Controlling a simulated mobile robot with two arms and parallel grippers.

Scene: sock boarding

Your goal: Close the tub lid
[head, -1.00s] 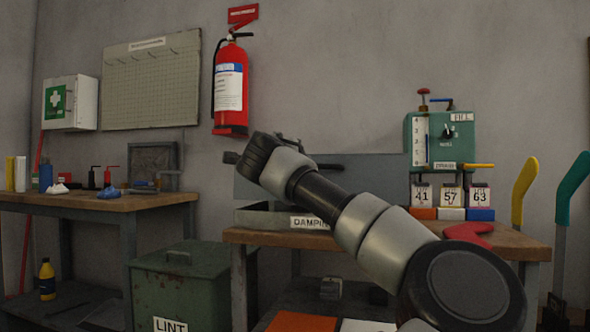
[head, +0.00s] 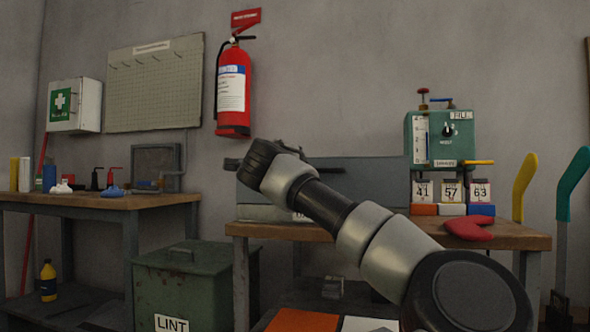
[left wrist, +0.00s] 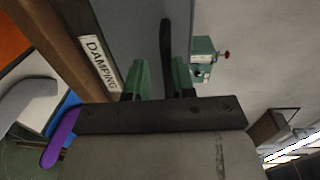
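The grey tub (head: 262,213) stands on the wooden bench. Its flat grey lid (head: 375,180) stands up at the back, so the tub is open. The tub's DAMPING label (left wrist: 95,60) shows in the left wrist view. My left gripper (head: 262,160) is in front of the lid's left part, its fingertips hidden in the head view. In the left wrist view my left gripper (left wrist: 160,70) has its two green fingers apart. A dark bar (left wrist: 166,40) shows between and past them; I cannot tell whether they touch it. My right gripper is not in view.
A teal machine (head: 440,138) stands at the bench's right, above numbered boxes (head: 452,194). A red flat form (head: 468,229) lies near the bench's front right. A green LINT bin (head: 195,285) stands at the lower left. A fire extinguisher (head: 233,95) hangs on the wall.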

